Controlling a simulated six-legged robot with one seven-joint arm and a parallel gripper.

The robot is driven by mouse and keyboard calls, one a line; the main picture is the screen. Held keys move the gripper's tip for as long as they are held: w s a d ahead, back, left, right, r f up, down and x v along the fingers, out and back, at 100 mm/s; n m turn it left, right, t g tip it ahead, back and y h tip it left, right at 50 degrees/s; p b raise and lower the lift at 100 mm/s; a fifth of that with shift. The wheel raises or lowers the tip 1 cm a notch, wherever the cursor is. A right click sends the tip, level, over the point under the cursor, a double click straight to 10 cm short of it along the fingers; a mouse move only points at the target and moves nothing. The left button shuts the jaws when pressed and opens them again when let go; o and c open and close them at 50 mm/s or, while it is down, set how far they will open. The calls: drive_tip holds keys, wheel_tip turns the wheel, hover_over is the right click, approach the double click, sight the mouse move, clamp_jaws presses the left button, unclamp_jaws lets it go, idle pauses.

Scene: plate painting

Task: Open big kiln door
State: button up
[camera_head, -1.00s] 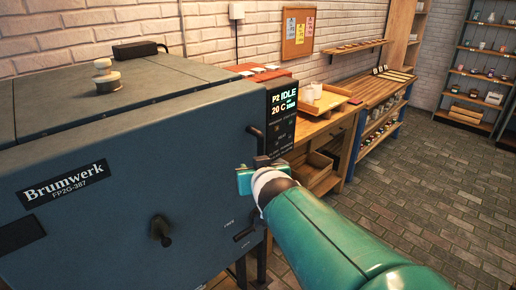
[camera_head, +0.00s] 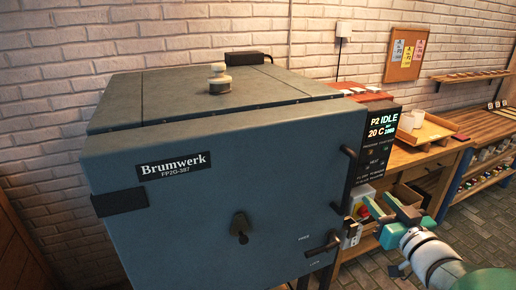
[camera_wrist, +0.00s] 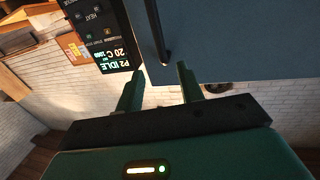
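The big kiln (camera_head: 225,165) is a blue-grey box labelled Brumwerk; its front door (camera_head: 200,215) looks shut. A vertical black bar handle (camera_head: 344,180) is on the door's right edge; it also shows in the wrist view (camera_wrist: 157,32). A smaller black lever (camera_head: 325,243) sits below it, near small markings. My gripper (camera_head: 375,208) is just right of the bar handle, with its green fingers apart and empty. In the wrist view, the handle lies ahead of the gap between the fingertips (camera_wrist: 160,72), and I see no contact.
The lit control panel (camera_head: 383,140) on the kiln's right side reads P2 IDLE, 20 C. A wooden bench (camera_head: 410,157) with a tray (camera_head: 425,130) stands behind my gripper. A black plug (camera_head: 240,226) sticks out of the door's middle. Brick paving (camera_head: 490,225) is clear at right.

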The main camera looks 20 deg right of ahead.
sight(353, 173)
drive_tip(key=w, duration=0.4)
drive_tip(key=w+d, duration=0.1)
drive_tip(key=w, duration=0.4)
drive_tip(key=w+d, duration=0.1)
drive_tip(key=w, duration=0.3)
drive_tip(key=shift+w+d, duration=0.2)
drive_tip(key=shift+w, duration=0.15)
drive_tip(key=shift+c, duration=0.5)
clamp_jaws()
